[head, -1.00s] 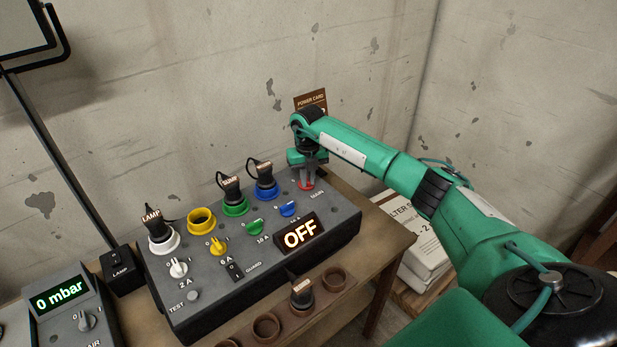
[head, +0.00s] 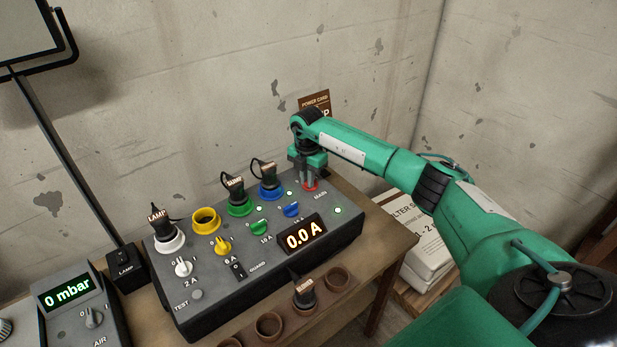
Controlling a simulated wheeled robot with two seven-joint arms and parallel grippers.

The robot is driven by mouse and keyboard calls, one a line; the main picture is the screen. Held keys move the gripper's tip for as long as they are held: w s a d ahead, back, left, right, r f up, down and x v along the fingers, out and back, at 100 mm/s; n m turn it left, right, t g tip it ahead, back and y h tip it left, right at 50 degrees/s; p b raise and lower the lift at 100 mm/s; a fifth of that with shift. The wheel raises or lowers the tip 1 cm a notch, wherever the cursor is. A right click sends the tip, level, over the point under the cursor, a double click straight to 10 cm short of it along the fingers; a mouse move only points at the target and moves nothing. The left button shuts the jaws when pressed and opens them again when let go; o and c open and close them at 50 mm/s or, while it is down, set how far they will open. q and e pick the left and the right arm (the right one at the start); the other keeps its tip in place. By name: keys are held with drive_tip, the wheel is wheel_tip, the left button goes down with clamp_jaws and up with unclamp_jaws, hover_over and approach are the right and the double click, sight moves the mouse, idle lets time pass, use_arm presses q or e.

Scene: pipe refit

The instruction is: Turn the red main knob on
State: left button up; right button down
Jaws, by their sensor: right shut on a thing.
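The red main knob (head: 311,187) sits at the right back of the grey power panel (head: 215,298), next to the word MAIN. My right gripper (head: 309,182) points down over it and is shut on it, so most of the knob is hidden. The panel's display (head: 303,235) reads 0.0 A in orange. A green light (head: 337,210) glows near the panel's right edge, and small lights show by the sockets. My left gripper is not in view.
White, yellow (head: 206,221), green and blue sockets line the panel's back; all but the yellow hold plugs. Smaller coloured knobs stand in front. A loose plug (head: 304,293) stands in a brown holder row in front. A 0 mbar box (head: 68,293) is at left. White sacks (head: 420,240) lie at right.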

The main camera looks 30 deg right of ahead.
drive_tip(key=shift+w+r+m+p, duration=0.1)
drive_tip(key=shift+w+m+p, duration=0.05)
drive_tip(key=shift+m, duration=0.65)
drive_tip(key=shift+w+m+p, duration=0.1)
drive_tip(key=shift+m+p, duration=0.05)
drive_tip(key=shift+m, duration=0.65)
drive_tip(key=c, duration=1.5)
unclamp_jaws()
drive_tip(key=shift+o, duration=0.2)
wheel_tip(320, 180, up, 14)
drive_tip(key=b, duration=0.3)
drive_tip(key=shift+f, duration=0.2)
